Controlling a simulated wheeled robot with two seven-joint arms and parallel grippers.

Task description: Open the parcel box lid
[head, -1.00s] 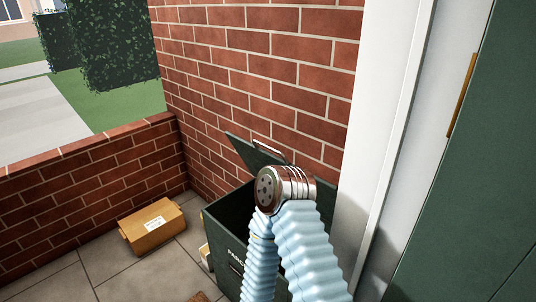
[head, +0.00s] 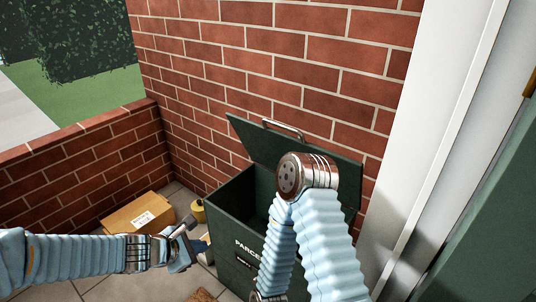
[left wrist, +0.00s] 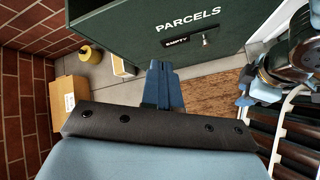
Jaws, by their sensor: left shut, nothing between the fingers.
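The dark green parcel box (head: 232,215) stands against the brick wall, marked "PARCELS" on its front, which also shows in the left wrist view (left wrist: 130,30). Its lid (head: 260,145) is raised and tilted back towards the wall, with a metal handle (head: 284,130) at its upper edge. The dark inside shows, partly hidden by my right arm. My left gripper (head: 187,242) is shut and empty, left of the box front and apart from the lid; its blue fingers (left wrist: 163,88) point towards the box front. My right gripper (left wrist: 247,88) shows at the right of the left wrist view, its jaws unclear.
A cardboard parcel (head: 138,213) lies on the paving beside the low brick wall (head: 80,165). A yellow round container (head: 198,211) stands between it and the box. A brown doormat (left wrist: 207,95) lies before the box. A white door frame (head: 430,130) rises at the right.

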